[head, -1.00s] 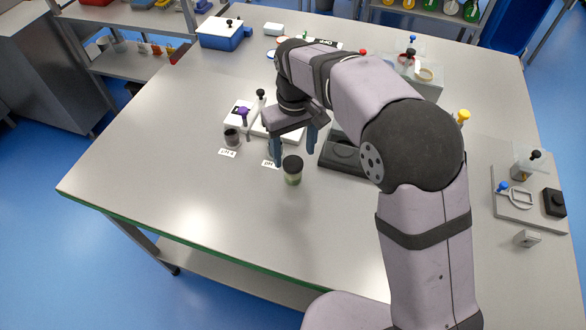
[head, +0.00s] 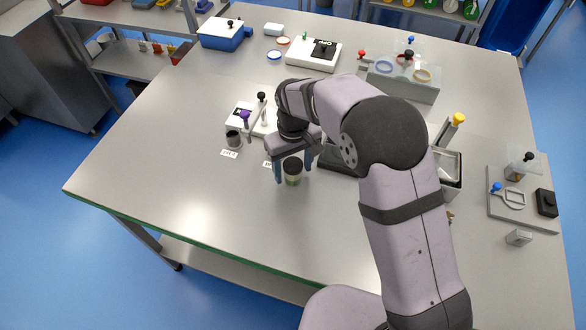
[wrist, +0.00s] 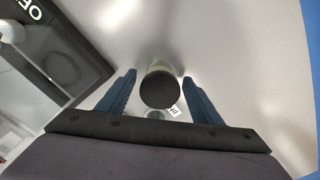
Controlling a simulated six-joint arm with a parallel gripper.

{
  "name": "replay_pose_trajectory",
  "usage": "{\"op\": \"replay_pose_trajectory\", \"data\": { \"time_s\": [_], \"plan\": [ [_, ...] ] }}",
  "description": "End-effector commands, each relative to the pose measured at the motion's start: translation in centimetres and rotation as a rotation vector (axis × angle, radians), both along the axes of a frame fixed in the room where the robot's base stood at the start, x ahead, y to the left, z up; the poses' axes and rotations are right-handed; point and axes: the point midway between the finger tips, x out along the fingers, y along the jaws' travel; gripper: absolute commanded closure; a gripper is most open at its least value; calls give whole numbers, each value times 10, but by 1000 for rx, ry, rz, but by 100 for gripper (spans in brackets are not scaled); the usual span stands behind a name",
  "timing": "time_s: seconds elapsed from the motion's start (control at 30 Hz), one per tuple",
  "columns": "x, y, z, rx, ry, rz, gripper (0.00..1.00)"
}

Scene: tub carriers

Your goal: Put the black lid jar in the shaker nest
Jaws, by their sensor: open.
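The black lid jar (head: 292,174), clear with pale green contents, stands upright on the table in the head view. In the wrist view its round black lid (wrist: 160,91) lies between the two blue fingers. My gripper (head: 292,172) is open, with one finger on each side of the jar; gaps show beside the lid in the wrist view (wrist: 160,78). A dark device (head: 338,160), likely the shaker, stands just right of the jar, partly hidden by my arm. Its round recess (wrist: 60,66) looks empty in the wrist view.
A smaller dark jar (head: 233,139) stands by a label (head: 229,154) to the left. Behind it is a white stand (head: 240,117) with purple-topped and black-topped parts. A metal tray (head: 450,165) is at right. The table's front left is clear.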

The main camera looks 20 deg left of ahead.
Motion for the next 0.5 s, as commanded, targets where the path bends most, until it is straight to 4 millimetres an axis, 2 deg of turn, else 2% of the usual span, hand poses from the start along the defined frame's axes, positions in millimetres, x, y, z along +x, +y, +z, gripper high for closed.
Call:
{"op": "replay_pose_trajectory", "data": {
  "time_s": [0.13, 0.3, 0.4, 0.5],
  "plan": [
    [0, 0, 0, 0, 0, 0, 40],
    [0, 0, 0, 0, 0, 0, 81],
    [0, 0, 1, 1, -1, 0, 88],
    [0, 0, 1, 1, -1, 0, 88]
  ]
}}
